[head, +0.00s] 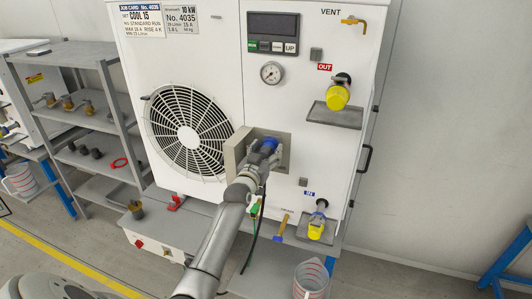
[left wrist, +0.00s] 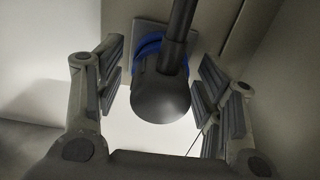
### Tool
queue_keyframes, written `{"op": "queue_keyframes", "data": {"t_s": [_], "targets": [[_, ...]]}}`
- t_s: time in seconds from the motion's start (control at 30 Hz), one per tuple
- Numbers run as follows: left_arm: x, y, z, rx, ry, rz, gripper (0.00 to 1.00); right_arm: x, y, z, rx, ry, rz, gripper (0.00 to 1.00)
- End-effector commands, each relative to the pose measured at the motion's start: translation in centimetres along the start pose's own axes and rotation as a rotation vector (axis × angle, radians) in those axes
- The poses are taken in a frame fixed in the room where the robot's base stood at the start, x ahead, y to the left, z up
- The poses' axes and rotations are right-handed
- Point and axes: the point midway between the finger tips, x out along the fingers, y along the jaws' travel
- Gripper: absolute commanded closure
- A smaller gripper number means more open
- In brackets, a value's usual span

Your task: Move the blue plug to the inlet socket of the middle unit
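The blue plug (head: 268,146) sits at a recessed panel on the front of the white unit, right of the fan grille. In the left wrist view the plug (left wrist: 160,95) shows a dark rounded body, a blue ring against a square plate, and a thick dark cable. My left gripper (head: 258,158) is at the plug. Its fingers (left wrist: 160,85) stand open on both sides of the plug, with gaps visible. The blue IN label (head: 309,194) is lower right, above a yellow-capped fitting (head: 317,228). I cannot make out a separate inlet power socket. My right gripper is not in view.
A yellow-capped OUT fitting (head: 338,96) sits above a small drip tray (head: 335,115). A grey shelf rack (head: 88,122) stands left. A measuring jug (head: 311,280) is below.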

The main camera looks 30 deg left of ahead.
Motion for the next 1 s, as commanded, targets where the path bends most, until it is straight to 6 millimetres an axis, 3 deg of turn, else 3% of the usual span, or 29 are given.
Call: {"op": "queue_keyframes", "data": {"t_s": [0.27, 0.43, 1.0], "targets": [[-0.1, 0.0, 0.2, 0.0, -0.003, 0.001, 0.37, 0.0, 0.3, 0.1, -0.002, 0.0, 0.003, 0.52], [-1.3, 0.1, 0.2, -0.001, -0.002, 0.002, 0.37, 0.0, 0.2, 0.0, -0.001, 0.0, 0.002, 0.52], [-10.5, 0.0, 0.2, 0.0, -0.003, 0.0, 0.37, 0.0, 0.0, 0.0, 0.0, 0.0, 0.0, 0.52]]}}
